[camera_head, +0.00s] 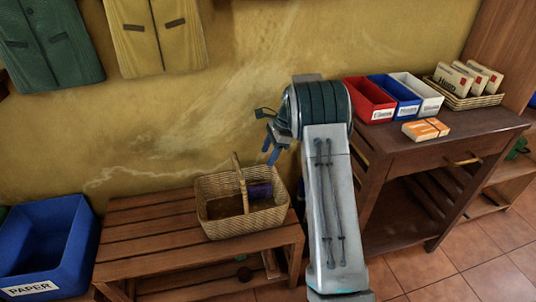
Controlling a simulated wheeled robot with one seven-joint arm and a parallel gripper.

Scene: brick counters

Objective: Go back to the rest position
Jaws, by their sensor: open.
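My gripper (267,152) shows to the left of my arm's rounded wrist, above and slightly right of a wicker basket (238,222). Its fingers point down and left, and it is open with nothing seen between them. My arm rises from the bottom of the view and hides part of the wall and the gap between the two tables. The basket stands on a low slatted wooden bench (150,237) and has an upright handle. A dark purple item (260,190) lies inside it.
A dark wooden table (455,142) at right holds red (368,101), blue (394,97) and white (417,93) bins, an orange box (426,130) and a basket of packets (468,80). A blue PAPER bin (48,248) stands at left. Coats (157,35) hang on the yellow wall.

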